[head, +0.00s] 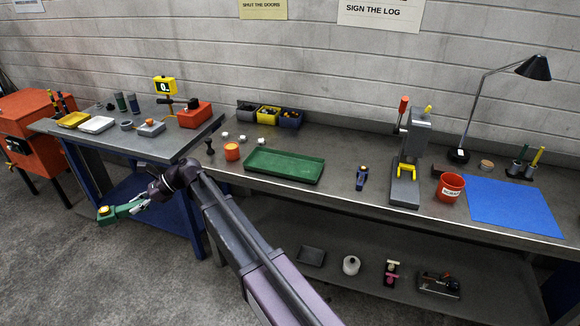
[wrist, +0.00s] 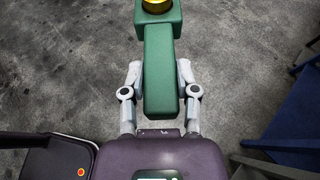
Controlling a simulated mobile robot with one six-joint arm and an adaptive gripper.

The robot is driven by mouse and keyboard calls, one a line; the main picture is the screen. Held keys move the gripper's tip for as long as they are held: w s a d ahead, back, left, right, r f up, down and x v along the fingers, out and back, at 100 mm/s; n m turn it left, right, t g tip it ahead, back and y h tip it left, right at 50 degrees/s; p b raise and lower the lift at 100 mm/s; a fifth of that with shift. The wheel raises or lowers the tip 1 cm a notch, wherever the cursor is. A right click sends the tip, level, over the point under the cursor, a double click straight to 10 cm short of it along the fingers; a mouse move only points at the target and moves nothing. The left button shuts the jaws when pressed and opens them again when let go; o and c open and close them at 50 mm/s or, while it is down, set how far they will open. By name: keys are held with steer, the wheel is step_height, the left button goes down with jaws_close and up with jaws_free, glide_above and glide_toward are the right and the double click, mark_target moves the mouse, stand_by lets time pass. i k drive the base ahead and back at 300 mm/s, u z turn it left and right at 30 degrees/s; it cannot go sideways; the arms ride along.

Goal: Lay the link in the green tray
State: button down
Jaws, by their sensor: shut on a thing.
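My gripper (head: 137,205) is shut on the green link (head: 117,212), a bar with a wider end that carries a yellow cap. In the wrist view, the two fingers (wrist: 160,78) press on both sides of the link (wrist: 160,50), and its capped end points away from my gripper and is cut off by the top edge. The link is held out over the floor at the left, in front of the left table. The green tray (head: 285,165) lies on the long bench, right of my gripper and well apart from it. It looks empty.
An orange pot (head: 232,151) and small white pieces are left of the tray. A dark blue piece with a yellow top (head: 361,178), a press (head: 407,165) and a red bucket (head: 450,187) stand to its right. The left table (head: 150,145) is close behind my gripper.

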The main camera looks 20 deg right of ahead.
mark_target(284, 166)
steer(key=z, duration=0.95)
steer(key=i, duration=1)
steer(key=z, duration=0.05)
